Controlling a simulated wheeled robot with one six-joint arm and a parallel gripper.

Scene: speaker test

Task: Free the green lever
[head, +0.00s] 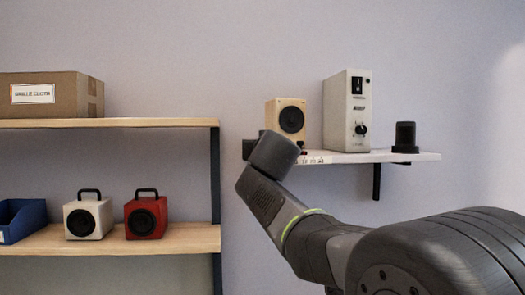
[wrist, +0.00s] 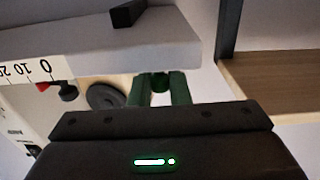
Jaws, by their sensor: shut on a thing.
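In the head view my wrist covers the gripper and the lever at the shelf's left end. In the wrist view, a scale strip (wrist: 22,72) with numbers lies left of the fingers, with a small red pointer (wrist: 42,87) and a black knob (wrist: 67,91) beside it.
A wooden speaker (head: 287,118), a white amplifier box (head: 346,112) and a black cylinder (head: 404,137) stand on the wall shelf (head: 425,156). The rack at left holds a cardboard box (head: 60,94), white (head: 88,216) and red (head: 146,216) speakers and a blue bin (head: 22,220).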

